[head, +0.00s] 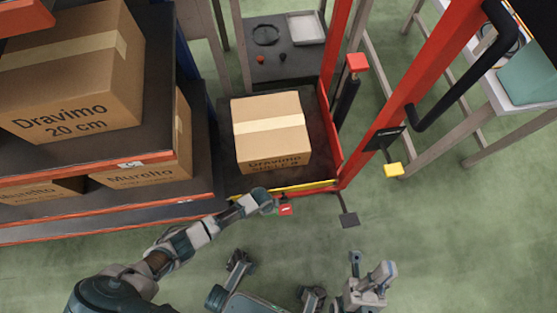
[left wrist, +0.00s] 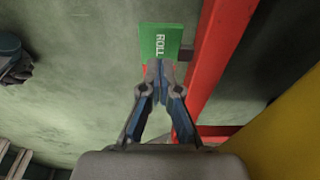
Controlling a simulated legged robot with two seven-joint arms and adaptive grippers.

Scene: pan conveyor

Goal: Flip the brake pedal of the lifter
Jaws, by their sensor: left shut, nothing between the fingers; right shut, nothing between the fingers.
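The brake pedal of the lifter (head: 286,210) shows as a small red plate with a little green at the front of the lifter, below its yellow edge, in the head view. In the left wrist view a green plate (left wrist: 158,40) reads "ROLL", with a bit of red below it. My left gripper (head: 268,204) is shut and empty, right beside the pedal. Its fingertips (left wrist: 160,68) overlap the lower edge of the green plate in the left wrist view; I cannot tell whether they touch. My right gripper (head: 355,259) is shut and empty over the floor, away from the pedal.
A cardboard box (head: 272,145) stands on the lifter platform. A shelf with boxes (head: 80,165) is at left. The red lifter frame (head: 405,90) rises at right, with a yellow pedal (head: 393,170) and a dark pedal (head: 349,220) near it. The floor at lower right is clear.

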